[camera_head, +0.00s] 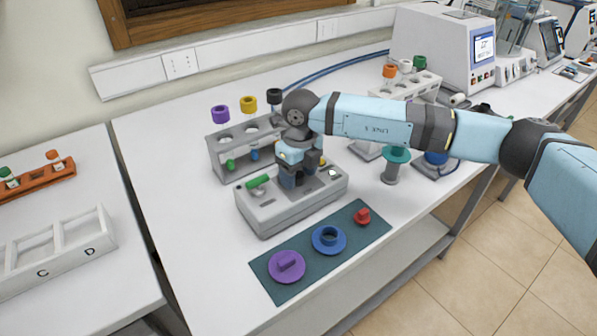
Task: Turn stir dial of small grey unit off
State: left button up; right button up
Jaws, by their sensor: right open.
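The small grey unit (270,213) stands on the white table, with a green piece (258,182) lying on its top at the left. A small light-coloured spot (333,172) shows on its top right. My right arm reaches in from the right, and my right gripper (297,182) points down over the middle of the unit's top. It is open, with its fingers close to the top surface. The gripper hides the middle of the top, so I cannot make out the stir dial or its setting. My left gripper is not in view.
A grey rack (217,160) with purple, yellow and black caps stands just behind the unit. A dark green mat (345,252) with purple, blue and red pieces lies in front. A teal-topped stand (394,165) is to the right.

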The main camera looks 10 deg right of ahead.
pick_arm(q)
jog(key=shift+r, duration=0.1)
pick_arm(e)
jog(key=shift+c, duration=0.4)
jog(key=c, duration=0.9)
jog(key=shift+o, duration=0.2)
jog(key=shift+f+n+b, duration=0.15)
jog(key=shift+n+b, duration=0.45)
jog(key=shift+b, duration=0.05)
jog(key=n+b, duration=0.2)
jog(key=n, duration=0.1)
jog(key=shift+b, duration=0.35)
jog(key=shift+n+b, duration=0.75)
jog(key=shift+n, duration=0.25)
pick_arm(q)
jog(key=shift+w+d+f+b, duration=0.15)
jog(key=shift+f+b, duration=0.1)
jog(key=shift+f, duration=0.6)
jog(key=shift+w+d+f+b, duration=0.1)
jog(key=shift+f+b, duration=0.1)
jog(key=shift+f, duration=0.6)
pick_arm(e)
jog(key=shift+n, duration=0.8)
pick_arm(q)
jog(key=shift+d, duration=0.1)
pick_arm(e)
jog(key=o, duration=0.9)
jog(key=shift+o, duration=0.2)
